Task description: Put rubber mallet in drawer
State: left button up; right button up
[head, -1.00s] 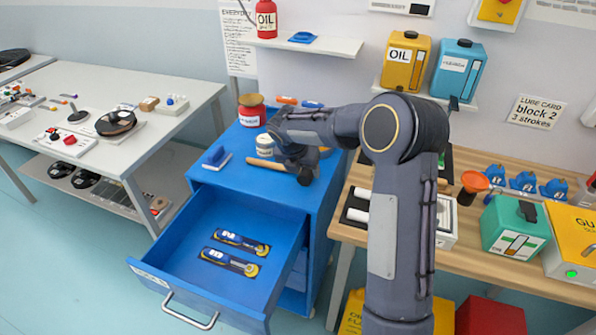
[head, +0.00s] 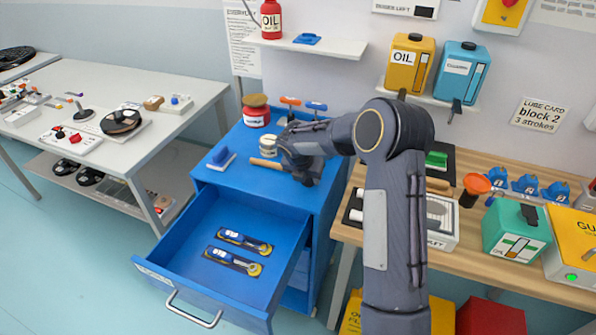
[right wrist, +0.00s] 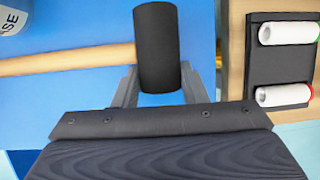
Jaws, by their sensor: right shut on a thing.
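The rubber mallet has a black cylindrical head, seen in the right wrist view (right wrist: 158,48), and a pale wooden handle (head: 266,163) pointing left. It is at the top of the blue cabinet (head: 328,190), near its front edge. I cannot tell whether the mallet touches the cabinet top. The blue drawer (head: 190,262) is pulled open below, with two blue-and-yellow tools (head: 240,250) inside. My left gripper is not in view.
On the cabinet top are a red tin (head: 256,117), a white jar (head: 267,143), a blue brush-like item (head: 221,157) and orange- and blue-handled tools. A wooden bench (head: 480,245) stands close on the right. The drawer's left half is free.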

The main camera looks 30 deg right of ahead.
jog(key=shift+c, duration=1.2)
jog(key=shift+r, duration=0.1)
